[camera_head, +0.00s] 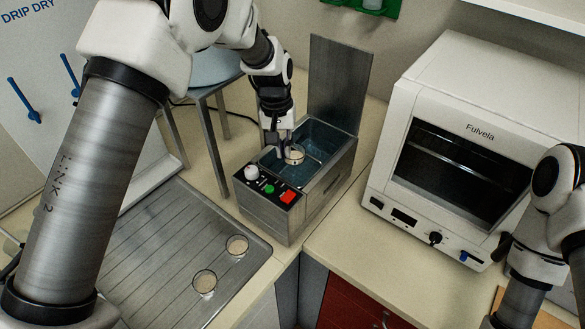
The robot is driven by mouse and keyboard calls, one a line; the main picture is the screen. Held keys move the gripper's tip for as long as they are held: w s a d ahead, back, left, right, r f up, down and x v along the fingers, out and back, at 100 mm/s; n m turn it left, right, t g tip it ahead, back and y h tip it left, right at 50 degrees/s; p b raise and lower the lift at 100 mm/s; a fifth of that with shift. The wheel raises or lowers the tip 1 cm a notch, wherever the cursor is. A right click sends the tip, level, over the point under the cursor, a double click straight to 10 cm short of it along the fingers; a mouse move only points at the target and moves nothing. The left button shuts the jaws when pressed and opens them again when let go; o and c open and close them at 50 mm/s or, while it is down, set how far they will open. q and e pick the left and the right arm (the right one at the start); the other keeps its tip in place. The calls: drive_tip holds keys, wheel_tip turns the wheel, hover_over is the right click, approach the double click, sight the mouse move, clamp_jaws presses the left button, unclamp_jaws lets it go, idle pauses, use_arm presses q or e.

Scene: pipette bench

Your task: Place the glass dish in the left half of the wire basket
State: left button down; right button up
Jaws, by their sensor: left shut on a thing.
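A small round glass dish (295,154) is in the grip of my left gripper (285,147), which points down into the open metal bath from above. The dish is over or inside the bath's opening; its exact height is hard to tell. The wire basket (313,158) shows only as a thin pale rim line inside the bath, and the gripper and dish hide part of it. My right arm is at the right edge, and its fingers are not clearly visible.
The bath (320,200) has its lid (340,85) raised behind and knobs in front. Two more glass dishes (237,245) (204,282) stand on the ribbed drainboard (150,235). A white oven (470,140) stands right of the bath. A metal stool-like stand (215,120) is to the left.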

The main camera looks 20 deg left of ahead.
use_arm(q)
drive_tip(key=f, duration=0.1)
drive_tip(key=s+f+p, duration=0.2)
drive_tip(key=shift+d+f, duration=0.25)
drive_tip(key=shift+f, duration=0.1)
drive_tip(key=f+p, duration=0.1)
drive_tip(key=f, duration=0.1)
drive_tip(key=w+f+p, duration=0.1)
drive_tip(key=f, duration=0.2)
drive_tip(key=shift+a+f, duration=0.15)
drive_tip(key=shift+f, duration=0.15)
drive_tip(key=shift+s+r, duration=0.1)
drive_tip(key=shift+s, duration=0.05)
drive_tip(key=shift+s+f+b, duration=0.15)
drive_tip(key=shift+f+b, duration=0.05)
drive_tip(key=shift+b, duration=0.1)
drive_tip(key=c, duration=1.3)
unclamp_jaws()
drive_tip(key=shift+c, duration=0.2)
drive_tip(key=shift+w, duration=0.25)
use_arm(e)
drive_tip(key=r, duration=0.2)
drive_tip(key=s+r, duration=0.1)
drive_tip(key=r, duration=0.1)
